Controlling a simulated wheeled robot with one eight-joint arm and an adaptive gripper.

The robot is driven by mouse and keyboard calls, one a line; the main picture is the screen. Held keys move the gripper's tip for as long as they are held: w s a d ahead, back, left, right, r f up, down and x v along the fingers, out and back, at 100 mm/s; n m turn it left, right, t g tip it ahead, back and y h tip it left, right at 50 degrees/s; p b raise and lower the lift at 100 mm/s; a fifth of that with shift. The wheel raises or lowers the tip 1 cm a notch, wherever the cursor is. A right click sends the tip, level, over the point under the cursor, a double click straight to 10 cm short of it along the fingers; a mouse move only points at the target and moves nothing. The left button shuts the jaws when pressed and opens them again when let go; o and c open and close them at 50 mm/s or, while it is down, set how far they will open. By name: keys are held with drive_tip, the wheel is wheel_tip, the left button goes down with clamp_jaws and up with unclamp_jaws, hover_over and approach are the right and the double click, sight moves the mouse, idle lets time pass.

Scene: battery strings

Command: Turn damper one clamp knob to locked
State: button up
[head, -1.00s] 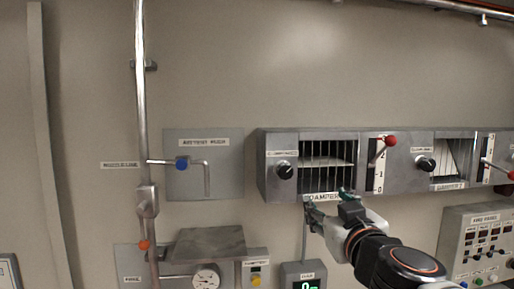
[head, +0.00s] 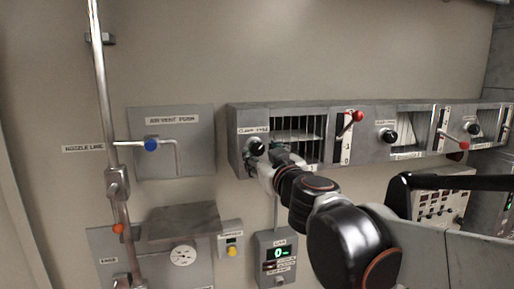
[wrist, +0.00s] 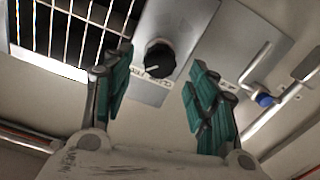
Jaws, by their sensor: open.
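The damper one clamp knob (head: 256,147) is a round black knob with a white pointer line, on the grey panel left of the first louvred opening. In the wrist view the knob (wrist: 160,57) lies ahead of and between the two green finger pads, apart from both. A label plate sits beside it, too small to read surely. My gripper (wrist: 160,95) is open and empty. In the head view my gripper (head: 270,165) is just below and right of the knob, partly covering the panel's lower edge.
The barred opening (head: 298,135) and a red-tipped lever (head: 357,116) are right of the knob. A pipe with a blue knob (head: 151,145) is left. A display box (head: 277,255) is below. A second black knob (head: 388,136) is further right.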

sight(258, 150)
drive_tip(key=shift+p+x, duration=0.5)
drive_tip(key=shift+x, duration=2.25)
drive_tip(key=shift+c, duration=0.4)
drive_tip(key=c, duration=1)
